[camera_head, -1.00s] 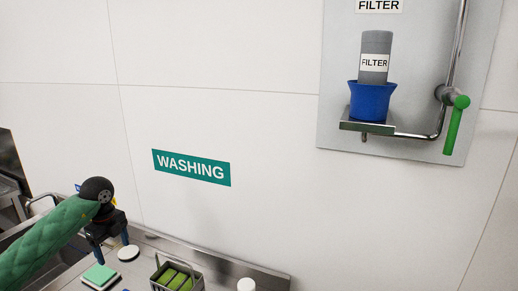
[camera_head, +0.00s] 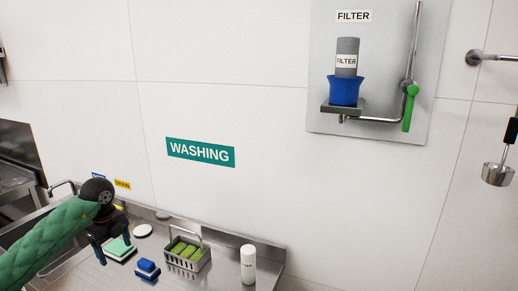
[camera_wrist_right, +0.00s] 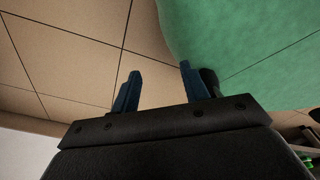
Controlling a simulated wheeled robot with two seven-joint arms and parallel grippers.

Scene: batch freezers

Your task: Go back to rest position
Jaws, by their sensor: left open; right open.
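My left gripper (camera_head: 112,250) shows at the lower left in the head view, at the end of my green-sleeved arm. It is open, with its blue-tipped fingers pointing down over the metal counter, close to a green-and-white sponge (camera_head: 119,249). I cannot tell whether it touches the sponge; nothing shows clearly held. My right gripper (camera_wrist_right: 157,85) shows in the right wrist view, with its two blue fingers apart and nothing between them. Tan floor tiles lie beyond it, and a green surface fills the upper right. My right arm is not in the head view.
A sink (camera_head: 30,222) lies left. A filter (camera_head: 346,60) in a blue holder (camera_head: 345,91) and a ladle (camera_head: 497,174) hang on the wall.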

